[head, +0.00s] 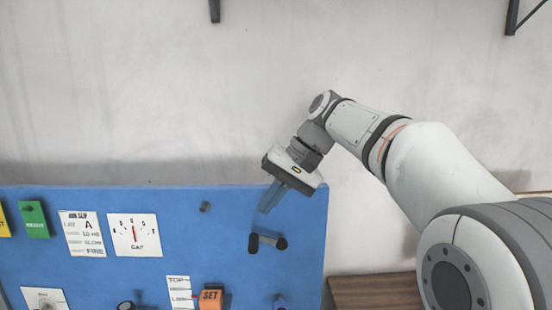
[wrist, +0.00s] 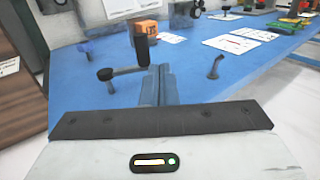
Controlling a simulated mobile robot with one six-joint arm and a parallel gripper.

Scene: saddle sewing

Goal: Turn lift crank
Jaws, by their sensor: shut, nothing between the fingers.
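The lift crank (head: 267,235) is a dark crank on the blue panel (head: 150,262), low on its right side in the head view. In the wrist view its thin arm runs from a round hub (wrist: 105,74) at left to a black handle (wrist: 142,48) that sticks out from the panel. My gripper (head: 267,208) is shut and empty, above the crank in the head view. In the wrist view my closed fingers (wrist: 158,72) are just right of the handle, overlapping the end of the crank arm. I cannot tell whether they touch it.
An orange SET block (head: 211,299) is left of and below the crank. A small dark peg (head: 205,207) stands up and left of it, with a gauge card (head: 134,235) farther left. A brown cabinet (head: 375,291) is right of the panel.

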